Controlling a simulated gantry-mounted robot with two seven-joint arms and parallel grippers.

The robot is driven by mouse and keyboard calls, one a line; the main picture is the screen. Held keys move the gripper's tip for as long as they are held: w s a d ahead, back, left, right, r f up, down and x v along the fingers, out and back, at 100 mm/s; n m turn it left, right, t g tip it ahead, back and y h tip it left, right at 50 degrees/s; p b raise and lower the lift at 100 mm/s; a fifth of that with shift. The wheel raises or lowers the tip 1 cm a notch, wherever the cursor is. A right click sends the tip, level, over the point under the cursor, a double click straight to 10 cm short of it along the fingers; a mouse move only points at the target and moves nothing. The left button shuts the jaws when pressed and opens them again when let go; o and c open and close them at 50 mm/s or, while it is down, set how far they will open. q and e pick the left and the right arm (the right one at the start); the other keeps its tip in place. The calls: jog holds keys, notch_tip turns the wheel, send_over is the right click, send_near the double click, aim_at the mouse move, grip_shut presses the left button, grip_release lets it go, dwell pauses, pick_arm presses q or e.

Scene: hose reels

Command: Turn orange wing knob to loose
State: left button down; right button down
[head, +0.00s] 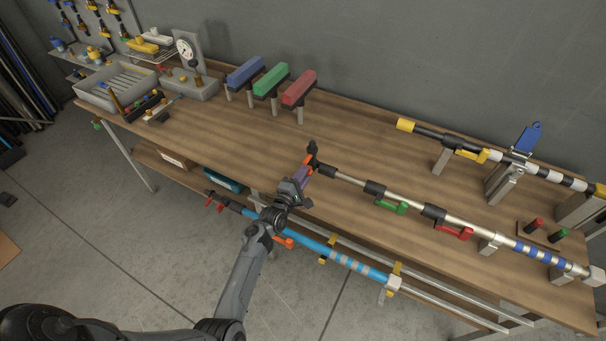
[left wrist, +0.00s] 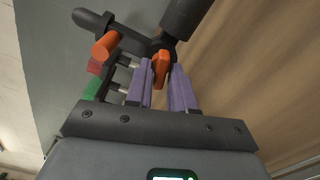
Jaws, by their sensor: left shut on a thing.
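The orange wing knob (left wrist: 160,66) sits under the dark end fitting of a silver pole (head: 345,178) that lies along the bench. The knob's orange (head: 309,158) also shows small in the head view, beside the black fitting. My left gripper (head: 304,171) reaches it from the front. In the left wrist view its two purple fingers (left wrist: 164,80) are shut on the knob, one on each side. The fingers hide part of the knob. My right gripper is in neither view.
A green lever (head: 391,207) and a red lever (head: 454,232) hang along the same pole. A blue pole (head: 318,247) runs below, near the bench's front edge. Blue, green and red handles (head: 272,80) stand behind. The bench left of the knob is mostly clear.

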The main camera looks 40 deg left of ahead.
pick_arm(q)
jog(key=shift+f, duration=0.1)
dwell(0.3)
jog(key=c, duration=1.2)
grip_release()
jog(key=shift+o, duration=0.2)
jog(key=shift+s+d+r+p, duration=0.1)
jog(key=shift+s+r+p, duration=0.15)
jog(key=shift+s+p, duration=0.45)
jog(key=p+v, duration=0.6)
jog(key=v, duration=0.3)
jog(key=shift+s+f, duration=0.2)
